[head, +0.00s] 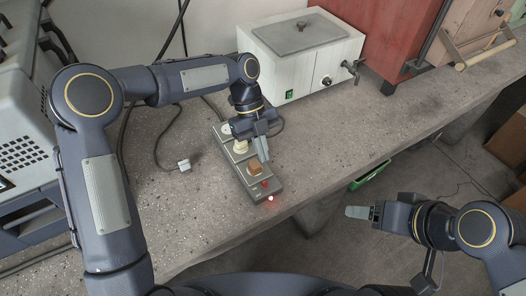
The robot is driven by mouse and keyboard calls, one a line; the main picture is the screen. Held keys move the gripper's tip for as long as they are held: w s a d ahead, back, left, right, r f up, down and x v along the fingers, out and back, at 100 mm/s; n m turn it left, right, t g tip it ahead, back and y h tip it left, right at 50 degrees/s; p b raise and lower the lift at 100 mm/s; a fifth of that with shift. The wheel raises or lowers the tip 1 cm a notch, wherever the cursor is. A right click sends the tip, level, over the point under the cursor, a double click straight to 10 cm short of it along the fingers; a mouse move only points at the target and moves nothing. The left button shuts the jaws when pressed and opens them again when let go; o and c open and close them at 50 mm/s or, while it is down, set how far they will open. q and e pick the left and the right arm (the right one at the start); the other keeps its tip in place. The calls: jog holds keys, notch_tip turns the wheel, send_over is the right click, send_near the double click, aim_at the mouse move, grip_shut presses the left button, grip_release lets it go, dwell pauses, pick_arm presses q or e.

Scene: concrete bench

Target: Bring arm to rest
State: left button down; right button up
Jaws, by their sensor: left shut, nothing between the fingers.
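My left arm reaches in from the left and bends down over the bench (185,215). My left gripper (264,157) is shut and empty, just above a grey power strip (240,170). It is close to a brown block-like piece (255,167) on the strip; whether they touch is unclear. A white plug (240,147) sits in the strip, partly behind the gripper. My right gripper (352,212) is off the bench's front edge at the right, pointing left. Its fingers overlap in this view, so their opening cannot be judged.
A red light (270,198) glows at the strip's near end. A white water bath (302,55) with a tap stands behind. A loose white plug (184,165) lies on its cable to the left. A grey instrument (25,150) stands far left. Floor shows beyond the front edge.

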pick_arm(q)
jog(key=s+a+r+n+t+p, duration=0.2)
jog(key=s+a+r+n+t, duration=0.45)
jog(key=a+r+n, duration=0.65)
jog(key=s+a+f+n+t+h+p, duration=0.1)
jog(key=s+a+n+t, duration=0.3)
jog(key=s+n, duration=1)
jog(key=shift+a+f+n+p, duration=0.5)
jog(key=shift+a+n, duration=0.9)
jog(key=shift+n, duration=0.9)
